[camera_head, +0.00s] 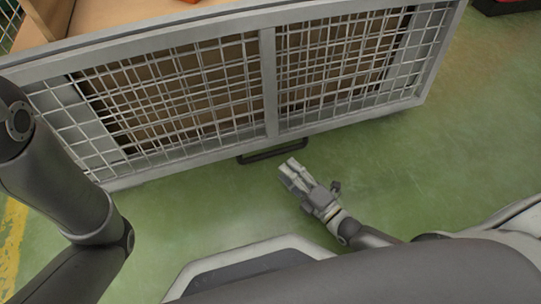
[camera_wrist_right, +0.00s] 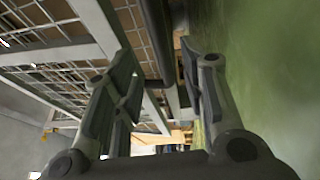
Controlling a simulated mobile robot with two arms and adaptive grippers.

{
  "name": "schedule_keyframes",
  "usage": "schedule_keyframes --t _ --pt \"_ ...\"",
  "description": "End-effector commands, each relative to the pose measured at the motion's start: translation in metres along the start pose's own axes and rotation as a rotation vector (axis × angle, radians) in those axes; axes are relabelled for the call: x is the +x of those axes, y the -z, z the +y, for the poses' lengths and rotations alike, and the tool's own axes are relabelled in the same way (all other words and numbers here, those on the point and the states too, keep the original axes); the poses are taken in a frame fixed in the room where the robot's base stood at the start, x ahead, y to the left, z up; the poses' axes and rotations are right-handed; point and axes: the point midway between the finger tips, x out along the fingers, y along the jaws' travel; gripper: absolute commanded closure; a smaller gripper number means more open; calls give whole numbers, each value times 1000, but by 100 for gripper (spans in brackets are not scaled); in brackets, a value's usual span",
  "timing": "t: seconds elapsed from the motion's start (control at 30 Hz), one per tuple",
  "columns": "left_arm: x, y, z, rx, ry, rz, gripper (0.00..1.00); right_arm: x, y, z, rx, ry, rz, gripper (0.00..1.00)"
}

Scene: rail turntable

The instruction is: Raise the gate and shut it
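The gate (camera_head: 269,85) is a grey-framed wire mesh panel on the front of a large cage, seen hanging down in the head view. A dark bar handle (camera_head: 275,152) sticks out at the middle of its bottom rail. My right gripper (camera_head: 287,166) is just in front of and below the handle. In the right wrist view, my right gripper (camera_wrist_right: 160,85) is open, and the dark handle bar (camera_wrist_right: 156,40) shows ahead, between the fingers in the picture. I cannot tell whether they touch it. My left arm shows at the left, but its gripper is out of view.
Brown boxes (camera_head: 185,95) show behind the mesh. The green floor (camera_head: 460,140) is clear to the right of the cage. A yellow floor stripe (camera_head: 12,245) runs along the left edge. A dark box (camera_head: 508,6) stands at the top right corner.

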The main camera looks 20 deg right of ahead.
Motion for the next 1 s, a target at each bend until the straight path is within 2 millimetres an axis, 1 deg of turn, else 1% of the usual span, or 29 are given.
schedule_keyframes --t 0.03,0.1,0.3,0.4,0.6,0.9,1.0 --pt "-11 3 2 0 0 -1 15 11 0 -4 -1 -6 1 61" --pt "-18 6 4 0 0 -2 15 25 0 -4 0 -7 1 61" --pt "-36 12 7 0 0 -2 15 58 1 -4 1 -4 2 61" --pt "-42 14 8 0 0 -2 15 70 0 -4 0 -3 0 61" --pt "-46 16 10 0 0 -2 15 82 0 -1 0 0 1 61" --pt "-46 15 10 0 -1 -2 15 84 0 0 0 1 0 61" --pt "-46 15 10 0 0 -2 15 83 0 0 0 1 0 74"
